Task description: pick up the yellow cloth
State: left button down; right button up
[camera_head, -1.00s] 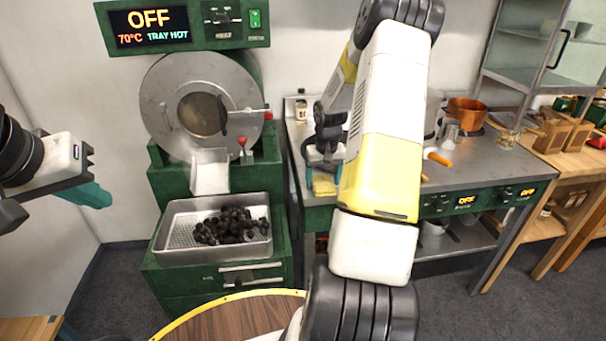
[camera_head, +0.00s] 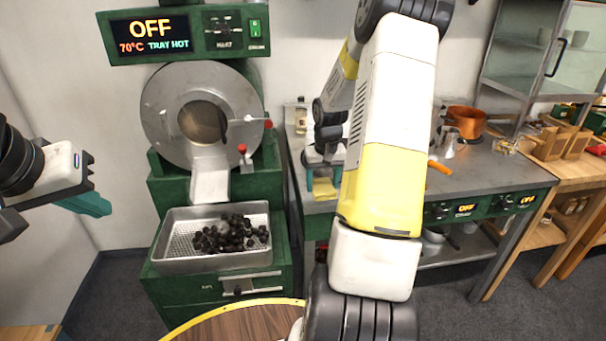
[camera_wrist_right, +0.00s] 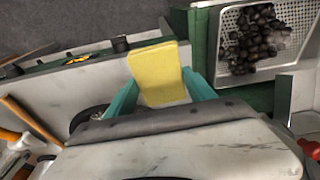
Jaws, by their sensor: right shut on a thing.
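The yellow cloth (camera_head: 326,188) is at the front edge of the metal counter, left of my right forearm. My right gripper (camera_head: 323,182) is at it, with its teal fingers partly hidden by my arm. In the right wrist view the cloth (camera_wrist_right: 157,72) lies flat-looking between the two teal fingers of my right gripper (camera_wrist_right: 162,88), which is shut on it. I cannot tell whether the cloth is clear of the counter. My left gripper (camera_head: 92,204) is at the far left, away from the cloth, with a teal finger showing; its opening cannot be made out.
A green roasting machine (camera_head: 160,185) stands left of the counter (camera_head: 400,195). A metal tray (camera_head: 185,265) with dark chestnuts (camera_head: 230,236) sits in front of it; its display reads "TRAY HOT". A copper pot (camera_head: 466,122) is at the counter's back right. A round wooden top (camera_head: 245,325) is in front.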

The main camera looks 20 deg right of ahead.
jog(key=s+a+r, duration=0.1)
jog(key=s+a, duration=0.6)
jog(key=s, duration=0.4)
jog(key=shift+s+r, duration=0.15)
jog(key=shift+s, duration=0.2)
